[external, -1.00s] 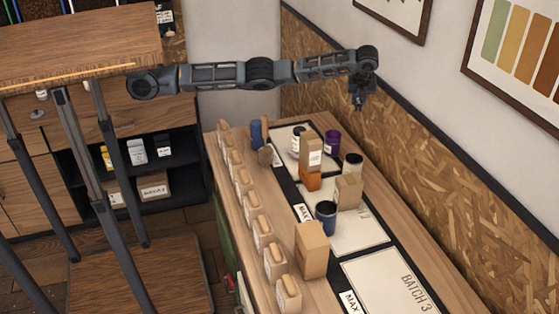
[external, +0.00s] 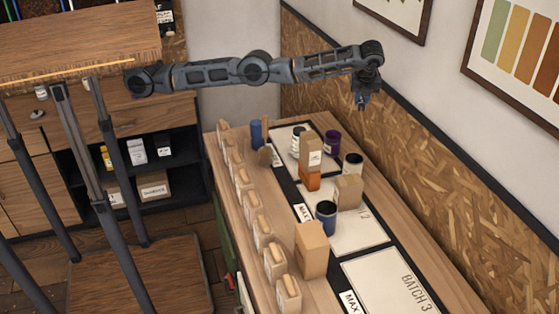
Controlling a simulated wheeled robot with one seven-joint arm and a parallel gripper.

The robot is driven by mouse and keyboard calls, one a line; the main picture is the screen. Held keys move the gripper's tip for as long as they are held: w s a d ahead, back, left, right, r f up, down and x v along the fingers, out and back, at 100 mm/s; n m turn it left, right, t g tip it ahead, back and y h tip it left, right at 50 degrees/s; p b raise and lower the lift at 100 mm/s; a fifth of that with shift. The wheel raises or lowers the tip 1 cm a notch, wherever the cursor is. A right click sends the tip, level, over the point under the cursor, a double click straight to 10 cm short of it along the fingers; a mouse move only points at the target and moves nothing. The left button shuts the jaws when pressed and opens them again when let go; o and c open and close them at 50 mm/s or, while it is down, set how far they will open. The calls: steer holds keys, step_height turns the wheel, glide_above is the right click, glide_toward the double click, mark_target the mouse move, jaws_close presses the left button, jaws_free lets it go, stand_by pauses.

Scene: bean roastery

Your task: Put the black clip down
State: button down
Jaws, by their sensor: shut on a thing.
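My gripper (external: 364,101) hangs from the end of my arm, high over the back right part of the wooden counter (external: 395,225), near the chipboard wall panel. It points down. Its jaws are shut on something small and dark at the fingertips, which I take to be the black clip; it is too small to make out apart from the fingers. The held thing is in the air, well above the counter and the objects on it.
Below stand a purple tin (external: 333,142), a dark jar (external: 352,162), a tall box on an orange block (external: 311,184), cardboard boxes (external: 312,250) and a blue cup (external: 326,214). Wooden scoops or blocks line the left edge. The Batch 3 mat (external: 385,280) is clear.

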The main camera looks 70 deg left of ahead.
steer(key=s+d+n+g+p, duration=0.1)
steer(key=s+d+n+p, duration=0.15)
steer(key=s, duration=0.35)
steer(key=s+d+n+p, duration=0.1)
steer(key=s+d+p, duration=0.1)
steer(key=s+d, duration=0.3)
steer(key=s+a+f+n+g+p, duration=0.1)
steer(key=s+a+f+n, duration=0.15)
steer(key=s+f, duration=0.4)
steer(key=s+a+f+n+g+p, duration=0.1)
steer(key=s+a+f, duration=0.3)
steer(key=s, duration=0.5)
steer(key=s+a+f+n+p, duration=0.25)
steer(key=s+f, duration=0.25)
steer(key=s, duration=0.3)
steer(key=shift+m, duration=0.25)
steer(key=f, duration=0.5)
steer(key=f+b, duration=0.1)
steer(key=f, duration=0.8)
steer(key=shift+w+a+f+b, duration=0.25)
steer(key=shift+w+f+b, duration=0.05)
steer(key=shift+w+b, duration=0.1)
